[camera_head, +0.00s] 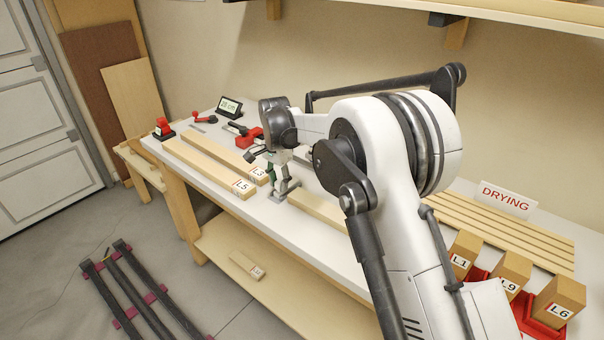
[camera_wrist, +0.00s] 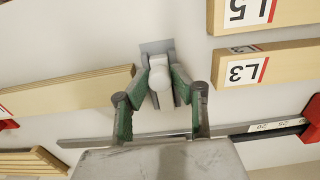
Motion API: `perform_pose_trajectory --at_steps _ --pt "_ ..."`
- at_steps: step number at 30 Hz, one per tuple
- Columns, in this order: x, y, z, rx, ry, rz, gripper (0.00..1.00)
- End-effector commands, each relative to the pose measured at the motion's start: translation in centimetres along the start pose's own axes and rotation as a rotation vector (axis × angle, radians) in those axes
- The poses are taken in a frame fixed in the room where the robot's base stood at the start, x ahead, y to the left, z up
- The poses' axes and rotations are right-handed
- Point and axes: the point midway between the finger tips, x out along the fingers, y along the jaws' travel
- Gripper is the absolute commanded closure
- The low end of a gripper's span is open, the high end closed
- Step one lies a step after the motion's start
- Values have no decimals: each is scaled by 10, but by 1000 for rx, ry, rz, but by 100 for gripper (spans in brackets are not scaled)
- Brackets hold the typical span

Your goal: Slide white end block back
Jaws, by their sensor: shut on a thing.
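The white end block (camera_wrist: 157,72) shows in the wrist view as a pale rounded head on a grey base plate, on the white bench top. My gripper (camera_wrist: 160,78) has its green-padded fingers shut on it, one at each side. In the head view my gripper (camera_head: 275,165) reaches down to the bench, and the block's grey base (camera_head: 283,194) shows below it. My wrist and fingers partly hide the block there.
Boards L5 (camera_head: 205,168) and L3 (camera_head: 225,158) lie left of the gripper. Another board (camera_head: 317,206) lies close on its right. Blocks L1, L9 and L6 (camera_head: 558,301) stand at the right by the drying rack (camera_head: 500,228).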

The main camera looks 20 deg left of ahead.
Motion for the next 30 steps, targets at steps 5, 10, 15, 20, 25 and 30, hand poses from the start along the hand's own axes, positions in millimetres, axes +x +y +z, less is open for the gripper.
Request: perform_pose_trajectory --at_steps 5,10,15,20,25,30 --pt "0 0 0 0 0 0 72" --pt "0 0 0 0 0 0 52" --pt "0 0 0 0 0 0 52" --pt "-3 0 0 0 0 0 52" --pt "-16 0 0 0 0 0 52" --pt "-31 0 0 0 0 0 52"
